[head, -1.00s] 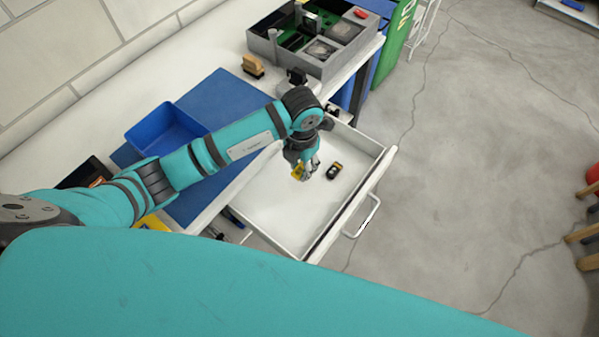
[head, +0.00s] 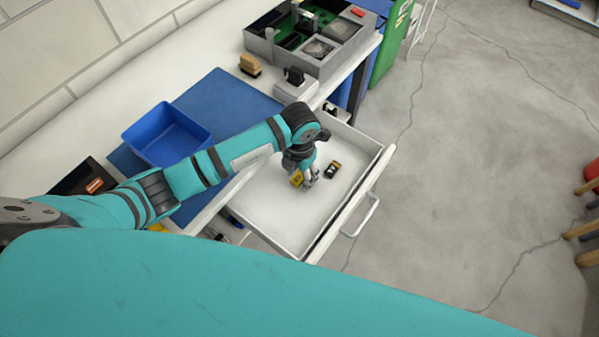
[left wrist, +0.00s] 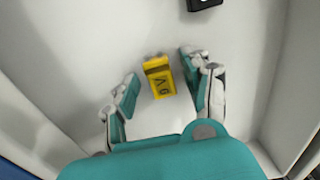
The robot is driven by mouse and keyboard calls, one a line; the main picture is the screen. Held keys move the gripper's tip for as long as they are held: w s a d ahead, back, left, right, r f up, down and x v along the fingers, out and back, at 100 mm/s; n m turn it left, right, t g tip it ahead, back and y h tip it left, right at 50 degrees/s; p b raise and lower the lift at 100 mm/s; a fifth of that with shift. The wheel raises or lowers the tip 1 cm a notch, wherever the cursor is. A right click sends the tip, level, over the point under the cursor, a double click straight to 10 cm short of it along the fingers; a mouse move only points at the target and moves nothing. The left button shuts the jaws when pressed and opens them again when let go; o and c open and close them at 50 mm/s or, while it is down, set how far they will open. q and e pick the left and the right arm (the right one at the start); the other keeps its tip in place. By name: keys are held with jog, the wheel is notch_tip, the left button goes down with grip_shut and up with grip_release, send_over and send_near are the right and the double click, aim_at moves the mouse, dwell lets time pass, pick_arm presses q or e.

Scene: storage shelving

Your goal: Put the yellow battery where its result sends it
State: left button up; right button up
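The yellow battery (left wrist: 160,77), a small block marked 9V, is in the white drawer (head: 262,215). It also shows in the head view (head: 296,178), partly beside the fingers. My left gripper (left wrist: 163,88) is low inside the drawer, pointing down. Its fingers are spread on both sides of the battery, with gaps visible between fingers and battery in the left wrist view. My right gripper is not in view.
The drawer is pulled out, its handle (head: 362,215) facing the open floor. On the bench are a blue bin (head: 168,137), a blue mat (head: 225,103), a small black-topped device (head: 295,82), a wooden-handled brush (head: 250,65) and a grey divided tray (head: 300,65).

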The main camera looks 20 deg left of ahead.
aim_at(300, 177)
pick_arm(q)
notch_tip(300, 177, up, 12)
jog(key=shift+r, duration=0.2)
dwell(0.4)
jog(key=shift+d+f, duration=0.1)
dwell(0.4)
